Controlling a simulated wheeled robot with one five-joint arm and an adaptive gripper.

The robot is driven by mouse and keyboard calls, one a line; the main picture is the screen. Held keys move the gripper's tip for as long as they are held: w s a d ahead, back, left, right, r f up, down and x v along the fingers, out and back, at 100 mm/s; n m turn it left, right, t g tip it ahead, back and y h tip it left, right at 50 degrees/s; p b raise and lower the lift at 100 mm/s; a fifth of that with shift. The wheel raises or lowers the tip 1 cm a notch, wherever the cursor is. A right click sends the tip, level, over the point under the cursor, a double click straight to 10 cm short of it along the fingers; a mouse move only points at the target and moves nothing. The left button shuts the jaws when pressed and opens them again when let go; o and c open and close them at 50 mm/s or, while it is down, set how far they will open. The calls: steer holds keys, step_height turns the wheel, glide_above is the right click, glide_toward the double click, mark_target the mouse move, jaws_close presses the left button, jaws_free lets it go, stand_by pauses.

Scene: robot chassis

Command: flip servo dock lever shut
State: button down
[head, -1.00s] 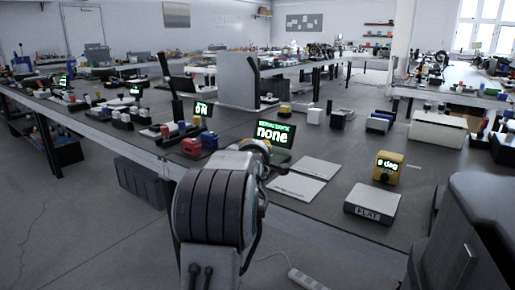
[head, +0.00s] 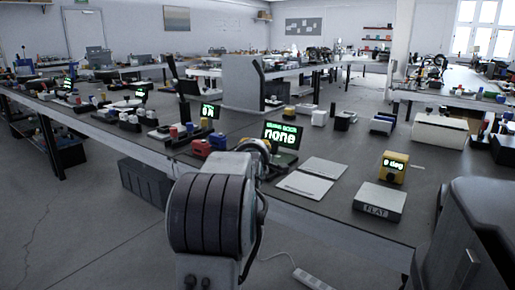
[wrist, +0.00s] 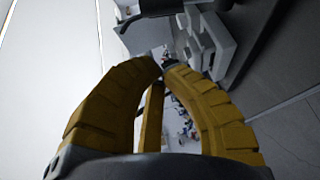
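The servo dock, a dark unit with a lit green screen (head: 282,135), stands on the long bench just behind my arm's end. Its screen reads "none" under a small heading too blurred to read surely. I cannot make out its lever; my arm hides part of the dock's front. In the head view my gripper is hidden behind my own arm. In the wrist view my gripper (wrist: 162,62) has yellow fingers that curve together, tips almost meeting, with nothing seen between them. The wrist view is sideways and shows no clear dock.
A yellow block reading "0 deg" (head: 393,167) and a grey box marked "FLAT" (head: 379,201) lie to the right. Flat pale plates (head: 304,187) lie between. Red (head: 201,148) and blue blocks stand left of the dock. A tall dark stick (head: 178,80) rises farther left.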

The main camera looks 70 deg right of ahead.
steer(key=r+p+v, duration=0.1)
steer(key=p+v, duration=0.1)
steer(key=v, duration=0.6)
steer(key=shift+s+r, duration=0.25)
steer(key=shift+s, duration=0.05)
steer(key=shift+a, duration=0.15)
stand_by(0.4)
